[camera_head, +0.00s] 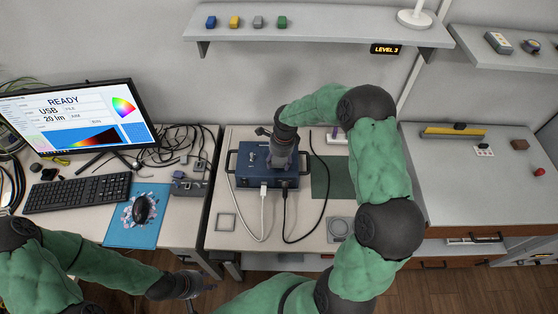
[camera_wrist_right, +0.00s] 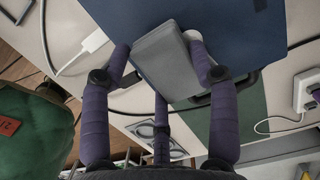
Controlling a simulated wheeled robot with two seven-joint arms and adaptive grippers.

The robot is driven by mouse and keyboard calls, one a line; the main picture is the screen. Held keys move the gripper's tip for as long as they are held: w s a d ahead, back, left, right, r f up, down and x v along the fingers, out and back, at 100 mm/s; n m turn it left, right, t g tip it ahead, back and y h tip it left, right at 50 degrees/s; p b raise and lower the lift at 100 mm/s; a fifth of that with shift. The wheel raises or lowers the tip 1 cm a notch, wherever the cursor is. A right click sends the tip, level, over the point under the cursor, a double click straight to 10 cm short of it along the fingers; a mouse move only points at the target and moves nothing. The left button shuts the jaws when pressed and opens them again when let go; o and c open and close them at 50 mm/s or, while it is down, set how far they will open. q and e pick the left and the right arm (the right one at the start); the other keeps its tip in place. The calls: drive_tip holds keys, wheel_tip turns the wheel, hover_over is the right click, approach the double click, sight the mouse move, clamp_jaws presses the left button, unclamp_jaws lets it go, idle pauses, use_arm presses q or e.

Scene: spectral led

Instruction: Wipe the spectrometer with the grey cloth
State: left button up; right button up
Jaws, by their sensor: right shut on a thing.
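The spectrometer (camera_head: 255,177) is a dark blue box with side handles on the middle table, with a white cable and a black cable at its front. My right gripper (camera_head: 284,160) reaches down over its top. In the right wrist view the gripper (camera_wrist_right: 165,65) is shut on the grey cloth (camera_wrist_right: 168,60), a folded flat grey piece. The cloth is against or just over the blue surface of the spectrometer (camera_wrist_right: 190,20); I cannot tell if they touch. In the head view the gripper hides the cloth. My left gripper (camera_head: 198,284) is low at the left, in front of the tables; its fingers are unclear.
A dark green mat (camera_head: 333,177) lies right of the spectrometer. A monitor (camera_head: 75,115), a keyboard (camera_head: 80,193) and a mouse on a blue pad (camera_head: 122,232) fill the left desk. A shelf (camera_head: 330,27) hangs above. The right bench (camera_head: 455,190) is mostly clear.

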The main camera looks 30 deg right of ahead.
drive_tip(key=shift+f+b, duration=0.5)
drive_tip(key=shift+f, duration=0.1)
idle(0.3)
drive_tip(key=shift+w+a+f+b, duration=0.1)
drive_tip(key=shift+w+a+b, duration=0.45)
drive_tip(key=shift+a, duration=0.55)
drive_tip(key=shift+w+a, duration=0.25)
drive_tip(key=shift+a, duration=0.2)
drive_tip(key=shift+a, duration=0.1)
drive_tip(key=shift+s+d+r, duration=0.1)
drive_tip(key=shift+s+d, duration=0.25)
drive_tip(key=shift+d, duration=0.35)
drive_tip(key=shift+s+d+r, duration=0.1)
drive_tip(key=shift+s+d, duration=0.3)
drive_tip(key=shift+d, duration=0.3)
drive_tip(key=shift+s+d+r, duration=0.1)
drive_tip(key=shift+s+d, duration=0.25)
drive_tip(key=shift+d, duration=0.35)
drive_tip(key=shift+d, duration=0.1)
